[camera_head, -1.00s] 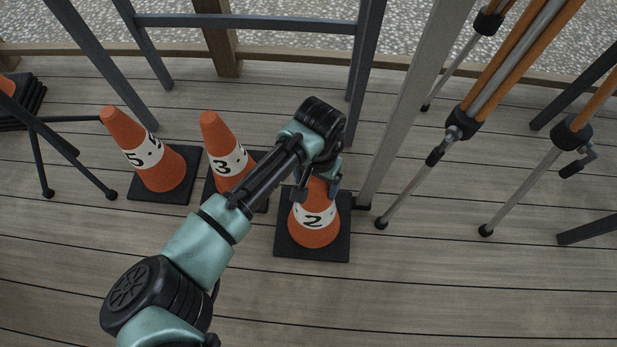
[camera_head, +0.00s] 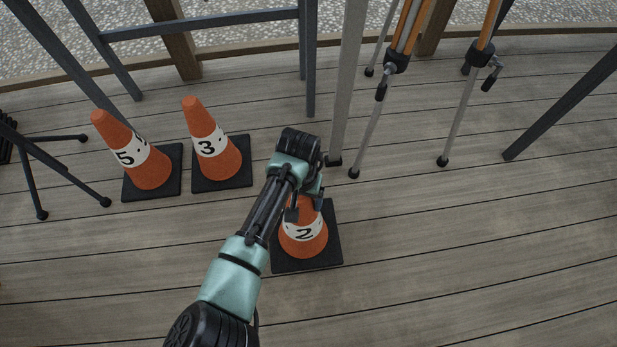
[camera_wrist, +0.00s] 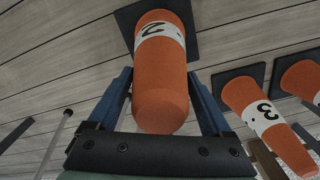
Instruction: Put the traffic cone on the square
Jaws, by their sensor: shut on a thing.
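An orange traffic cone with a white band marked 2 (camera_head: 303,238) stands on its black square base at the middle of the head view. My gripper (camera_head: 306,205) is shut on its upper part from above. In the wrist view the same cone (camera_wrist: 160,80) lies between my two fingers (camera_wrist: 160,105), its tip toward the palm. Whether its base touches the floor or hangs just above it, I cannot tell. No marked square shows on the floor in these frames.
Cone 5 (camera_head: 148,165) and cone 3 (camera_head: 215,155) stand to the left. Tripod legs (camera_head: 368,135) and a grey post (camera_head: 347,90) rise behind on the right. Dark stand legs (camera_head: 60,170) are at far left. The plank floor (camera_head: 470,260) is clear at right and front.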

